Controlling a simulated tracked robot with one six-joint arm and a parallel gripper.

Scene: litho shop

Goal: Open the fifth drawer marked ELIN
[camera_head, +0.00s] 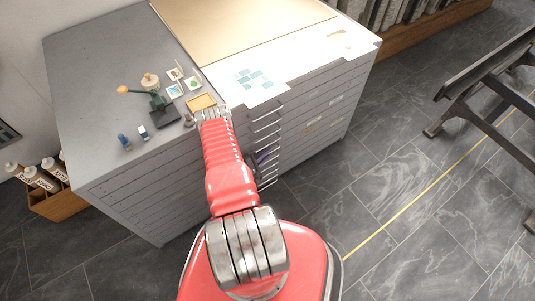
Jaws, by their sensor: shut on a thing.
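The grey flat-file cabinet (98,82) fills the upper middle of the view. Its right face is a stack of wide, shallow drawers (310,105), with a column of bar handles (266,128) near that face's left edge. Small labels (314,123) sit on some drawer fronts; their writing is too small to read. My red arm reaches to the cabinet's near corner and covers part of its front. I cannot tell which drawer this is, and no drawer visibly stands out.
A wooden crate of bottles (53,203) stands left. A dark bench (490,70) stands right. The tiled floor between is clear.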

